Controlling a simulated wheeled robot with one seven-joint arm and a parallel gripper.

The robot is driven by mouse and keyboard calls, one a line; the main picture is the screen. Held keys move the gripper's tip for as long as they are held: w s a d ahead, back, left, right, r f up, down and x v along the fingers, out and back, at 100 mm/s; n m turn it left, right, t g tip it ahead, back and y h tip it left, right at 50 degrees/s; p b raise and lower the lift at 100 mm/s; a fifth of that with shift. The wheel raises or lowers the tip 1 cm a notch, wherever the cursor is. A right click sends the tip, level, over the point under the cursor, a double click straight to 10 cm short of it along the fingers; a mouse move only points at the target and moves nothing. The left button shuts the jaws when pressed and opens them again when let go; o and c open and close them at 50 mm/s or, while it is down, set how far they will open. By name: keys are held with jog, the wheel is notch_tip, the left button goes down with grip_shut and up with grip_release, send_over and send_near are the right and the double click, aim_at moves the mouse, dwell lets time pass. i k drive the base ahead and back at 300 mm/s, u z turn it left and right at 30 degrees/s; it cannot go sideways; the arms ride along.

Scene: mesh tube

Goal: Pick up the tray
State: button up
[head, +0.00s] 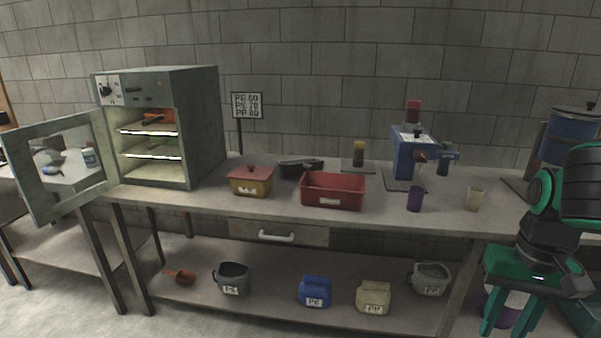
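A red open-topped tray (333,190) with a pale label on its front stands upright on the workbench (385,211), near the front edge at the middle. Its inside shows only in part and looks empty. My gripper (511,320) is at the lower right, pointing down, in front of and right of the bench. Its two green fingers are apart with nothing seen between them. It is well away from the red tray and touches nothing that I can see.
An oven (190,120) with its door (62,165) open stands at the left. A lidded yellow and red box (250,182) and a dark object (300,165) are close to the tray. A blue machine (408,155), a purple cup (415,199) and a beige cup (475,199) stand to the right.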

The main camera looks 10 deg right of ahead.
aim_at(298, 167)
jog(key=u, duration=0.05)
jog(key=i, duration=1)
jog(key=z, duration=0.05)
